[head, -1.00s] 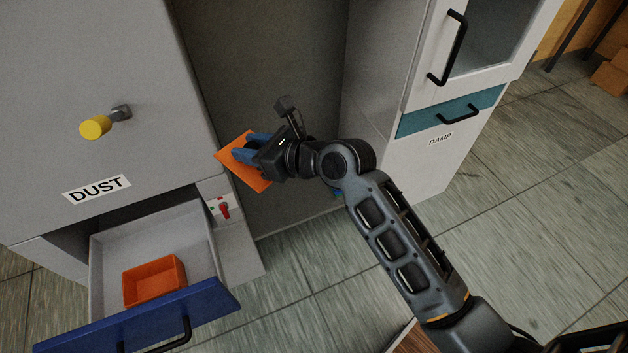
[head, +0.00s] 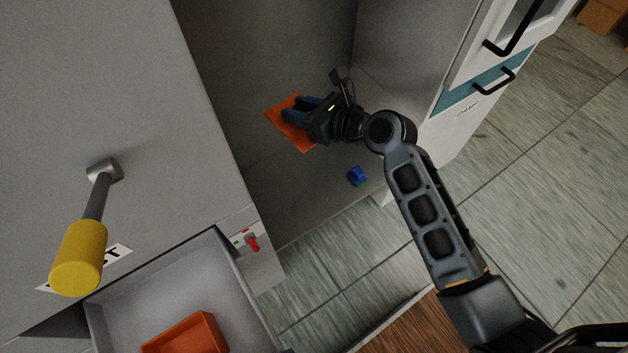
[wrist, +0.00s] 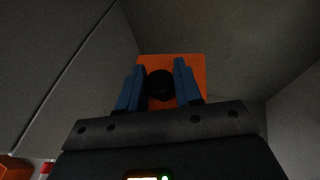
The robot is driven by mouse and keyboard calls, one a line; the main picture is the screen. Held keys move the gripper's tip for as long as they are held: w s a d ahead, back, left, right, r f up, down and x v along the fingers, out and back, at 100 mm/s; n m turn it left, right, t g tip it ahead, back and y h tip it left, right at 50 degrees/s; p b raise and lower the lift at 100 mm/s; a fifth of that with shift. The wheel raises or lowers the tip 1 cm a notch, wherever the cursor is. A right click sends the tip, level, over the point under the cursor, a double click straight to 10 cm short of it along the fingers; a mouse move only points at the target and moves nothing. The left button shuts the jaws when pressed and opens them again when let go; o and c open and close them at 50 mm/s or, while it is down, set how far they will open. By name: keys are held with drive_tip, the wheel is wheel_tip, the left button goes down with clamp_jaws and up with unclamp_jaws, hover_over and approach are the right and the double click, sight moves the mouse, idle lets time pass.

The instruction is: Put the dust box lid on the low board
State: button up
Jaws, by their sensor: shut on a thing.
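The dust box lid is a flat orange square (head: 283,124) with a round black knob (wrist: 160,85), seen in the wrist view. My gripper (head: 294,111) is shut on the lid by its knob, one blue finger at each side. The lid is inside the grey recess between the cabinets, over the low grey board (head: 305,195) at its bottom. From these views I cannot tell how far the lid is above the board. The open orange dust box (head: 186,335) sits in the pulled-out drawer, partly cut off.
A small blue object (head: 357,176) lies on the board near its front right. A yellow-ended handle (head: 78,258) sticks out of the left cabinet. A red switch (head: 252,243) is beside the open drawer (head: 245,300). The right cabinet wall (head: 405,55) bounds the recess.

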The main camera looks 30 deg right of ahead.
drive_tip(key=s+d+f+m+h+b, duration=0.1)
drive_tip(key=d+f+b, duration=0.3)
drive_tip(key=f, duration=0.6)
drive_tip(key=s+d+f+b, duration=0.1)
drive_tip(key=d+f+b, duration=0.1)
drive_tip(key=f+b, duration=0.55)
drive_tip(key=s+d+f+m+h+b, duration=0.1)
drive_tip(key=d+f+b, duration=0.25)
drive_tip(key=f, duration=0.85)
drive_tip(key=shift+t, duration=0.3)
drive_tip(key=w+a+f+b, duration=0.1)
drive_tip(key=a+f, duration=0.1)
drive_tip(key=a, duration=0.2)
drive_tip(key=w+a+f+b, duration=0.1)
drive_tip(key=a+f, duration=0.1)
drive_tip(key=a, duration=0.1)
drive_tip(key=w+a+f+b, duration=0.1)
drive_tip(key=a+f+b, duration=0.1)
drive_tip(key=a, duration=0.2)
drive_tip(key=shift+a+f, duration=0.3)
wheel_tip(320, 180, down, 4)
drive_tip(key=b, duration=0.3)
drive_tip(key=shift+b, duration=0.3)
drive_tip(key=shift+f, duration=0.1)
drive_tip(key=o, duration=1.1)
drive_tip(key=shift+c, duration=0.2)
